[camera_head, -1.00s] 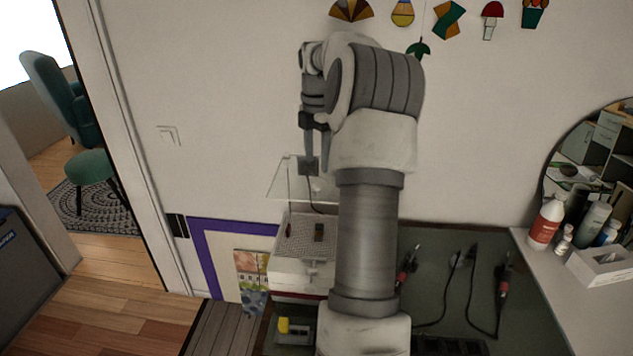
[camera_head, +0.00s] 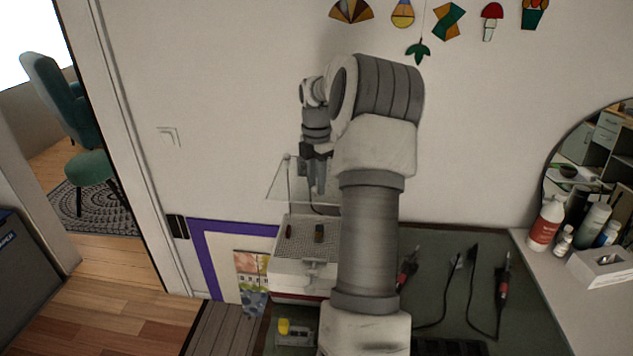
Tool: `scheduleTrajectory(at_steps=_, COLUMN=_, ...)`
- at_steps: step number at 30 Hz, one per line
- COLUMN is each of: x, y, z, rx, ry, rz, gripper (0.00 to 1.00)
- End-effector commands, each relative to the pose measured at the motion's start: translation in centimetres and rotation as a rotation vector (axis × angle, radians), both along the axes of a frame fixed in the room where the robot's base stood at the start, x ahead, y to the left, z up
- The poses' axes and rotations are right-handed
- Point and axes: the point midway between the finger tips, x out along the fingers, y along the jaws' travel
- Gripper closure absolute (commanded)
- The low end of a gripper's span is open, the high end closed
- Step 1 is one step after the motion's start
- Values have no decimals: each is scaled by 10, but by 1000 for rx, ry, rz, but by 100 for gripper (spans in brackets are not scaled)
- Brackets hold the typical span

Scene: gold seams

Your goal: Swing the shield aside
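The clear shield (camera_head: 277,182) is a see-through panel standing above the back of a white machine (camera_head: 290,270) with a grey grid top (camera_head: 297,238). Its right part is hidden behind my gripper and arm. My gripper (camera_head: 316,186) points down at the shield's right side, above the grid top. Its fingers look close together, but they are small and dark. I cannot tell whether they touch or grip the shield. Two small dark pieces (camera_head: 319,233) sit on the grid top.
Soldering tools with cables (camera_head: 504,285) lie on the dark bench (camera_head: 435,255) to the right. A small device with a yellow knob (camera_head: 296,335) stands in front of the machine. Bottles (camera_head: 546,224) and a tissue box (camera_head: 600,268) stand at the far right. A wall is close behind.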

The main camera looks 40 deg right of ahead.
Motion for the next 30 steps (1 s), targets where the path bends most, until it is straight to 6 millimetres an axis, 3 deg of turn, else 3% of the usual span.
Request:
scheduleTrajectory(at_steps=1, x=0, y=0, z=0, rx=0, ry=1, rz=0, gripper=85)
scheduleTrajectory(at_steps=4, x=0, y=0, z=0, rx=0, ry=1, rz=0, gripper=100)
scheduleTrajectory(at_steps=30, x=0, y=0, z=1, rx=0, ry=1, rz=0, gripper=100)
